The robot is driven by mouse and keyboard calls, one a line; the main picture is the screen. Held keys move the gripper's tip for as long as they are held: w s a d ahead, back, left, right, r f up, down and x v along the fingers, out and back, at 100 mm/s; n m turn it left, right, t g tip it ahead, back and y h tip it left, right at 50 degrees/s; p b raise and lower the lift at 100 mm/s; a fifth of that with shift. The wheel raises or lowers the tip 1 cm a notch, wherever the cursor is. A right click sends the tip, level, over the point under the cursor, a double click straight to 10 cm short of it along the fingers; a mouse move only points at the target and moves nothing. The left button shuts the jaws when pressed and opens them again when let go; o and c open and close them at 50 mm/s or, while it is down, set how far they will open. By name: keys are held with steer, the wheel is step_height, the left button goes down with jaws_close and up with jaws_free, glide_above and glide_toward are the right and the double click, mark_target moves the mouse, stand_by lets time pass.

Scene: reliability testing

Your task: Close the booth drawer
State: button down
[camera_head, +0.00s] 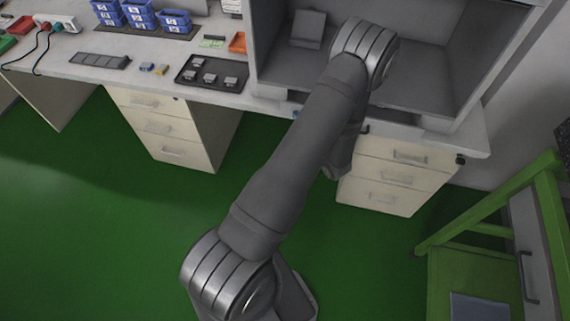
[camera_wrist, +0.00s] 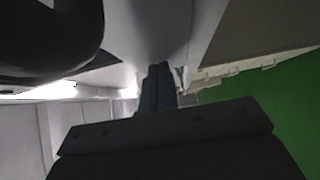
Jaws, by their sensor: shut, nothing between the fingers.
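The grey booth (camera_head: 480,55) stands on the workbench at the upper right in the head view, with its front open. Dark gaps show along its bottom front edge on both sides of my arm, and I cannot tell how far any drawer there is out. A cabinet (camera_head: 395,182) with several handled drawers stands below the booth, its fronts looking flush. My gripper (camera_wrist: 157,70) shows in the wrist view with its fingers together and nothing between them, close to a pale surface. In the head view my arm hides the gripper and the middle of the booth's front edge.
A second drawer cabinet (camera_head: 170,130) stands under the bench at left. A dark tray (camera_head: 212,74) with small parts and blue bins (camera_head: 140,12) sit on the bench. A green frame (camera_head: 490,250) stands at lower right. The green floor (camera_head: 90,230) is clear at left.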

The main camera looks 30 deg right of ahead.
steer(key=w+d, duration=0.4)
steer(key=shift+w, duration=0.1)
steer(key=shift+w+d+r, duration=0.1)
steer(key=shift+w+d, duration=0.05)
steer(key=shift+d, duration=0.15)
steer(key=s+a, duration=0.3)
steer(key=s, duration=1)
steer(key=shift+a, duration=0.2)
steer(key=shift+s, duration=0.1)
